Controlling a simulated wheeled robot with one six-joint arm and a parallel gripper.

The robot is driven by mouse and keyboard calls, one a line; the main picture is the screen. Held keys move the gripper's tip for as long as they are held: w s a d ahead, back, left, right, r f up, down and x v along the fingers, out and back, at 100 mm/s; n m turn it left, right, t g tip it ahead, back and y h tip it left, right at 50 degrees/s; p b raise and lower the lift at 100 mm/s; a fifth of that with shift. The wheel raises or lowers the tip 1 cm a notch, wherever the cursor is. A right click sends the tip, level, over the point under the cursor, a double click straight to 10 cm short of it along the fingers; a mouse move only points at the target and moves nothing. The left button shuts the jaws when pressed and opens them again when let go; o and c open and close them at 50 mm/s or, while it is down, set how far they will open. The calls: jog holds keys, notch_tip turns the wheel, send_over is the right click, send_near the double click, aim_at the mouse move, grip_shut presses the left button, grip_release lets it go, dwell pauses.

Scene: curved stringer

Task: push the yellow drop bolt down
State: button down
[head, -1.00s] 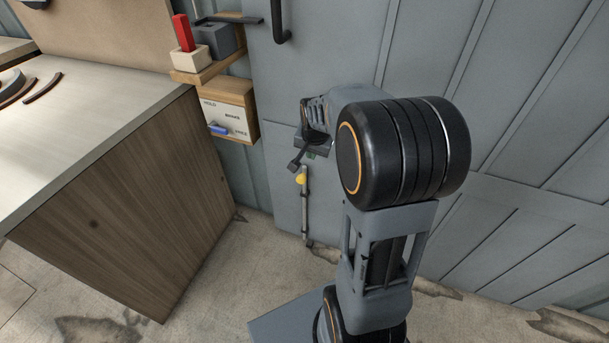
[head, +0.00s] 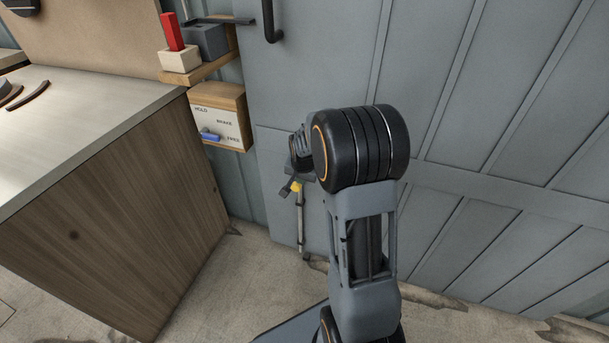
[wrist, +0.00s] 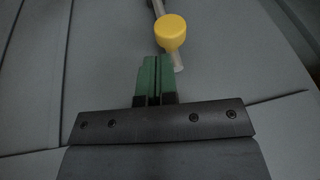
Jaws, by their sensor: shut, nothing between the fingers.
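The yellow knob of the drop bolt (head: 296,187) shows in the head view, low on the grey door, partly hidden by my gripper. Its metal rod (head: 301,225) runs down the door to near the floor. In the wrist view the yellow knob (wrist: 171,33) is just beyond my green fingertips, slightly right of them. My gripper (wrist: 156,64) is shut with its two green fingers together and nothing between them. I cannot tell whether the fingertips touch the bolt. In the head view my gripper (head: 290,186) is beside the knob, its fingers mostly hidden.
A wooden workbench (head: 120,210) stands at the left. A brake box (head: 219,117) with a blue lever and a shelf (head: 200,72) holding a red block are on the wall. A black door handle (head: 270,20) is above. Floor before the bolt is clear.

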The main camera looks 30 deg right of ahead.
jog(key=shift+w+a+f, duration=0.2)
jog(key=shift+w+f, duration=0.05)
jog(key=shift+f, duration=0.4)
notch_tip(320, 180, down, 4)
jog(key=b, duration=0.2)
jog(key=shift+f+b, duration=0.25)
jog(key=shift+b, duration=0.15)
jog(key=shift+s, duration=0.1)
jog(key=shift+r, duration=0.15)
jog(key=d+p+v, duration=0.1)
jog(key=p+v, duration=0.6)
jog(key=v, duration=0.6)
jog(key=shift+d+r, duration=0.2)
jog(key=shift+r, duration=0.25)
